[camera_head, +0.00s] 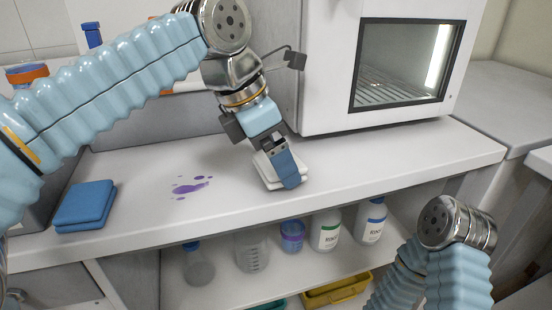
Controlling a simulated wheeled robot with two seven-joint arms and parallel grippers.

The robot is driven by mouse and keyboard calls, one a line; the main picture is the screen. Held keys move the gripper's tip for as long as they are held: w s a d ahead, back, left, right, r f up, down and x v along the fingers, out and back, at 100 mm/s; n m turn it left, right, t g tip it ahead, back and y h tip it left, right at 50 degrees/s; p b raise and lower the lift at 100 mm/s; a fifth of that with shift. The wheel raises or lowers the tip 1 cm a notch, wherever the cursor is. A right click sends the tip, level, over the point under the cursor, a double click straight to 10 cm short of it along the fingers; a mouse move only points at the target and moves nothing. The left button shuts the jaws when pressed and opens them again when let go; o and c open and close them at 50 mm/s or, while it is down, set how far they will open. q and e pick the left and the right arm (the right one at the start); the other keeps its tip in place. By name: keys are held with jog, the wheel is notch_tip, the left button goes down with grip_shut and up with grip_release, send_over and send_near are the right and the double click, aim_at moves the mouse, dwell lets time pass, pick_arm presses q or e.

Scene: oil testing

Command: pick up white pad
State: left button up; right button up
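The white pad (264,171) lies on the counter right of centre, in front of the white oven. It looks like a folded or stacked pair of layers. My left gripper (284,172) reaches down over it from above, with one blue finger crossing in front of the pad's right part. The other finger is hidden, so I cannot tell whether the gripper is closed on the pad. My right gripper is out of view; only part of my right arm shows at the lower right.
A folded blue cloth pad (84,206) lies at the counter's left. A purple spill (190,186) sits between it and the white pad. The white oven (325,85) stands close behind. Bottles, beakers and a yellow tray (338,290) are on the shelf below.

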pick_arm(q)
jog(key=s+r, duration=0.1)
jog(key=r, duration=0.1)
jog(key=s+r, duration=0.2)
jog(key=r, duration=0.1)
jog(key=s+a+r, duration=0.1)
jog(key=r, duration=0.2)
jog(key=shift+s+p, duration=0.35)
jog(key=shift+s, duration=0.05)
jog(key=s+a+r, duration=0.1)
jog(key=s+r, duration=0.3)
jog(key=s, duration=0.5)
jog(key=shift+a, duration=0.4)
